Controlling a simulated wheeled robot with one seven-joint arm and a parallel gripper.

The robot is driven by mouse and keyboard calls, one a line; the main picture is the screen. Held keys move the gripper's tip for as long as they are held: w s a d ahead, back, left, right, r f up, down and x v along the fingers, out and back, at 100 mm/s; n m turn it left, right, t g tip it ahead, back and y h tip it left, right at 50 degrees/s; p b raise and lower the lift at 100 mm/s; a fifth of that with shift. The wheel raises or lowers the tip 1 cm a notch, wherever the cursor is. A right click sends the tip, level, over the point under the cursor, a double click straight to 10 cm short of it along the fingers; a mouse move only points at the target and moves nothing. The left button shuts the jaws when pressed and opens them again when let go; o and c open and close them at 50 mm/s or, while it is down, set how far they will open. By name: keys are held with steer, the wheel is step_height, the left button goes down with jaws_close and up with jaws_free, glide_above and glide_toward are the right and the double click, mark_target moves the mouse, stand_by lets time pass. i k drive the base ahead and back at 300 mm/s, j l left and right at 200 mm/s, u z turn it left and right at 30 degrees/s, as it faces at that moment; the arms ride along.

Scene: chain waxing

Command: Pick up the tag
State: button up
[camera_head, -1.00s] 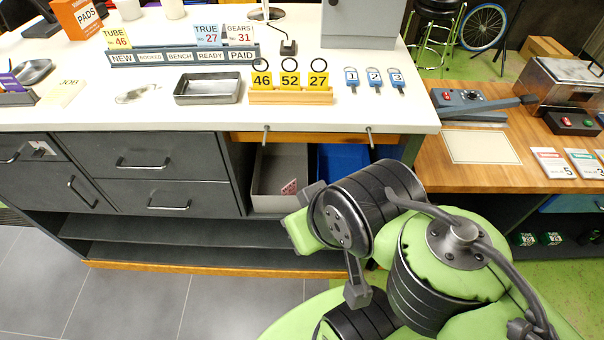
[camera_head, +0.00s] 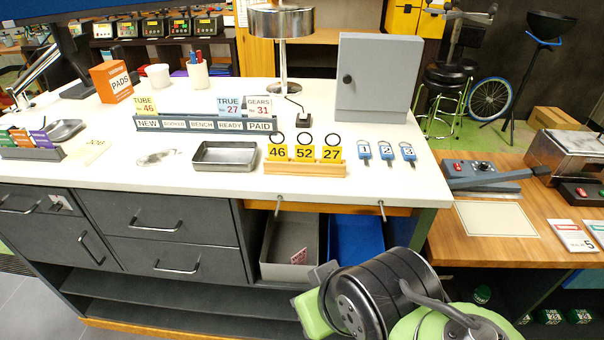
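Three yellow tags numbered 46 (camera_head: 277,153), 52 (camera_head: 304,154) and 27 (camera_head: 332,154) stand side by side in a wooden rack (camera_head: 305,169) on the white counter. Each has a dark ring at its top. Three blue numbered tags, 1 (camera_head: 364,151), 2 (camera_head: 387,152) and 3 (camera_head: 408,153), lie right of the rack. The task does not say which tag is meant. My arm's dark and green links show at the bottom right, below the counter edge. I cannot make out my gripper's fingers.
A metal tray (camera_head: 225,168) lies left of the rack on the white counter (camera_head: 120,176). Behind are a card rail (camera_head: 205,125), a lamp (camera_head: 281,22) and a grey cabinet (camera_head: 372,80). Open grey (camera_head: 290,262) and blue (camera_head: 356,246) bins sit under the counter. A wooden bench (camera_head: 485,222) stands right.

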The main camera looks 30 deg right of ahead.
mark_target(303, 153)
steer(key=i+j+z, duration=0.45)
steer(key=j, duration=0.2)
steer(key=j+z, duration=0.2)
steer(key=j, duration=0.15)
steer(key=i+j+z, duration=0.25)
steer(key=j, duration=0.15)
steer(key=j+z, duration=0.2)
steer(key=j, duration=0.2)
steer(key=k, duration=0.05)
